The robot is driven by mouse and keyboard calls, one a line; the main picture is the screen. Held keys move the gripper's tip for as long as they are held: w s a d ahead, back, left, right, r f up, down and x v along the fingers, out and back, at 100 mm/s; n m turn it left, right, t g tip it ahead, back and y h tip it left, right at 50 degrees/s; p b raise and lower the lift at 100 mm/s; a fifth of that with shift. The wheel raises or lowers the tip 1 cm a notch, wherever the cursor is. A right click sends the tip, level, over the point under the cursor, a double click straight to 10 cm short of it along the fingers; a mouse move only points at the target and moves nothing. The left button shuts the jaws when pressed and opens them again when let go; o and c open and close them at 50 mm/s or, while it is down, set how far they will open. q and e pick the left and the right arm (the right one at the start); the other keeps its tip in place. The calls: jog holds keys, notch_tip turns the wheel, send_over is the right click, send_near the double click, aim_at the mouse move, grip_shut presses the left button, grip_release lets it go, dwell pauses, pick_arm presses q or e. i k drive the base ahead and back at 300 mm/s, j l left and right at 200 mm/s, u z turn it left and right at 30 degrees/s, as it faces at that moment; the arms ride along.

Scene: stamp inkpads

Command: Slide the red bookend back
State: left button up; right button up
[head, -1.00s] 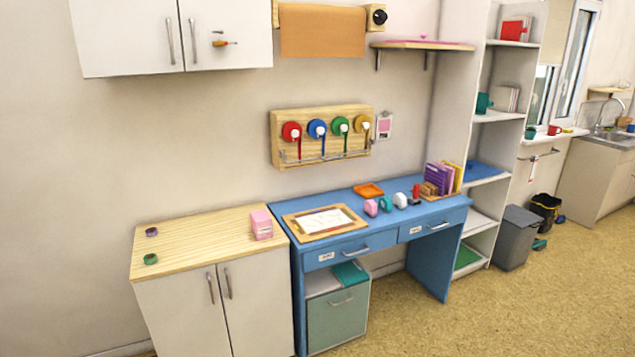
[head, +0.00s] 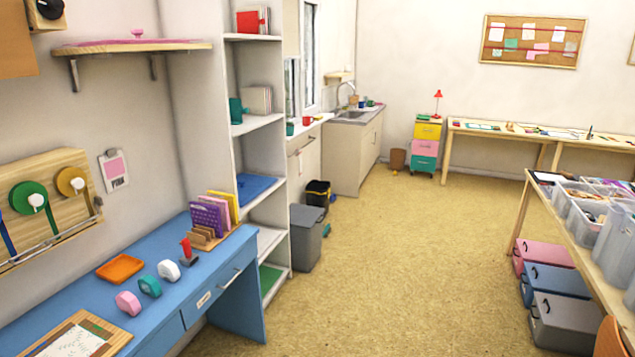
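The red bookend (head: 247,22) stands on the top visible shelf of the tall white shelf unit (head: 221,140), left of the middle of the head view. Thin books (head: 264,18) with red and pale covers stand just to its right. It is too small and far to tell whether the bookend touches them. Neither of my grippers is in view.
A teal bookend (head: 236,110) and pale books (head: 258,99) stand one shelf lower. The blue desk (head: 215,270) with tape dispensers and an orange tray (head: 120,267) is in front of the unit. A grey bin (head: 305,240) stands beside it. The middle floor is clear.

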aim_at(249, 22)
jog(key=i+l+z, duration=0.1)
jog(key=i, duration=0.8)
jog(key=i+l, duration=0.1)
jog(key=i, duration=0.75)
jog(key=l+z, duration=0.05)
